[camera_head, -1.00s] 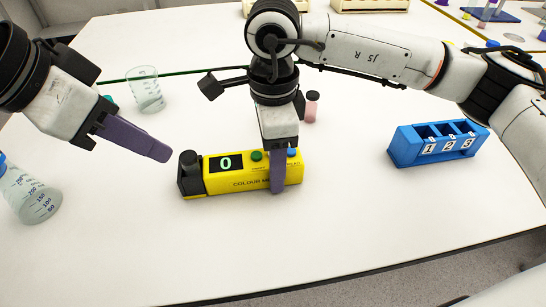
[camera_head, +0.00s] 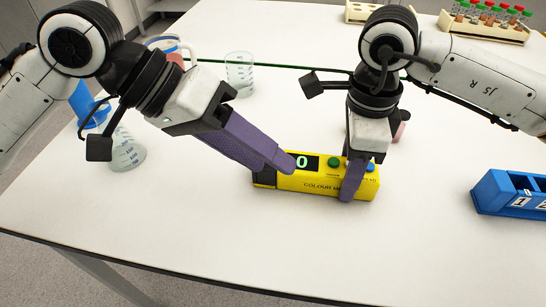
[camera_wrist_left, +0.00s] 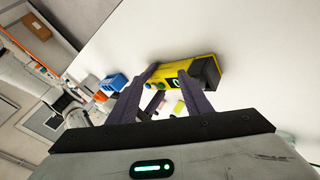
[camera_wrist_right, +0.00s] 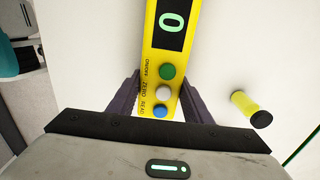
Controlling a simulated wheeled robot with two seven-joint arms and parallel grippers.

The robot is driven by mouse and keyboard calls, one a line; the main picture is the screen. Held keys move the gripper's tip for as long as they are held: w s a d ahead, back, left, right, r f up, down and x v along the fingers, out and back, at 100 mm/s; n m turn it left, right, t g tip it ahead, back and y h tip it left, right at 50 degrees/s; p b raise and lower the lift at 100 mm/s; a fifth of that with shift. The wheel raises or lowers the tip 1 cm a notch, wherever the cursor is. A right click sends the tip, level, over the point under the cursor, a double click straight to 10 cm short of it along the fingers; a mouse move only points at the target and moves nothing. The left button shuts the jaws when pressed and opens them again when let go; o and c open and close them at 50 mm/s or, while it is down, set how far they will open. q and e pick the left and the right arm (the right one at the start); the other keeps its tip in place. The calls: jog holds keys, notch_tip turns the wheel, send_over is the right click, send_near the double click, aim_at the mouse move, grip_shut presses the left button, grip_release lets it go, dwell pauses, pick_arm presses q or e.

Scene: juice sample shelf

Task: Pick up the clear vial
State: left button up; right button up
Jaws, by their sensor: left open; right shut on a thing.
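I cannot make out a clear vial in any view. The yellow colour meter (camera_head: 325,187) lies on the white table and its display reads 0. Its black end block (camera_head: 264,177) is at the left, partly hidden by my left gripper. My right gripper (camera_head: 352,178) is shut across the meter's right end, near the buttons; the right wrist view shows a finger on each side of the meter (camera_wrist_right: 165,70). My left gripper (camera_head: 287,164) is open at the meter's left part, by the display. In the left wrist view its fingers (camera_wrist_left: 168,78) straddle part of the meter; contact is unclear.
A capped vial (camera_wrist_right: 243,103), yellow in the right wrist view, is behind the meter. A blue numbered rack (camera_head: 510,195) is at the right. A beaker (camera_head: 240,72) and a flask (camera_head: 125,152) stand at the left. The front table is clear.

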pick_arm(q)
jog(key=s+d+n+g+h, duration=0.1)
jog(key=n+h, duration=0.1)
jog(key=n, duration=0.1)
jog(key=n+t+h, duration=0.6)
jog(key=n+t, duration=0.2)
jog(key=n, duration=1.7)
send_near(289, 151)
jog(key=shift+s+a+r, duration=0.25)
jog(key=shift+s+r, duration=0.25)
jog(key=shift+r, duration=0.05)
jog(key=shift+s+a+r, duration=0.3)
jog(key=shift+s+r, duration=0.2)
jog(key=shift+r, duration=0.1)
jog(key=shift+w+f+n, duration=0.15)
jog(key=shift+n, duration=0.35)
jog(key=x, duration=0.6)
jog(key=shift+w+d+f, duration=0.1)
jog(key=shift+w+d, duration=0.05)
jog(key=shift+w, duration=0.05)
jog(key=shift+w+x, duration=0.2)
jog(key=shift+x, duration=1.1)
jog(key=shift+w+x, duration=0.2)
jog(key=shift+x, duration=1.15)
jog(key=shift+a, duration=0.25)
jog(key=shift+c, duration=0.4)
jog(key=shift+s, duration=0.1)
grip_shut()
